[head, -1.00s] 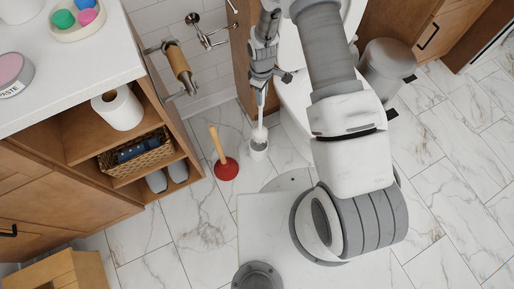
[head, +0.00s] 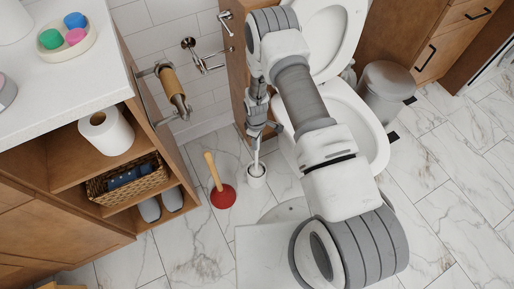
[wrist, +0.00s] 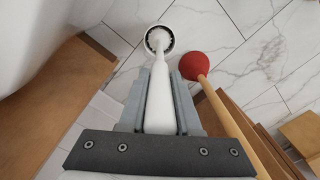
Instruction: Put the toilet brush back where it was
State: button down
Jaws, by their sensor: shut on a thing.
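The white toilet brush (wrist: 160,85) is between the two fingers of my gripper (wrist: 159,98), which is shut on its handle. In the head view my gripper (head: 256,132) is above the floor beside the toilet, with the brush pointing down. The white brush holder (head: 256,181) stands upright on the floor below it. In the wrist view the brush's lower end overlaps the round mouth of the holder (wrist: 150,51), with a dark ring around it.
A red plunger (head: 222,196) with a wooden handle stands just left of the holder. The toilet (head: 350,115) is to the right, with a grey bin (head: 386,90) beyond. A wooden shelf unit (head: 60,165) is at left. Tiled floor is free at the lower left.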

jog(key=shift+f+b, duration=0.6)
jog(key=shift+f, duration=1.35)
jog(key=shift+f, duration=0.15)
jog(key=c, duration=0.6)
grip_release()
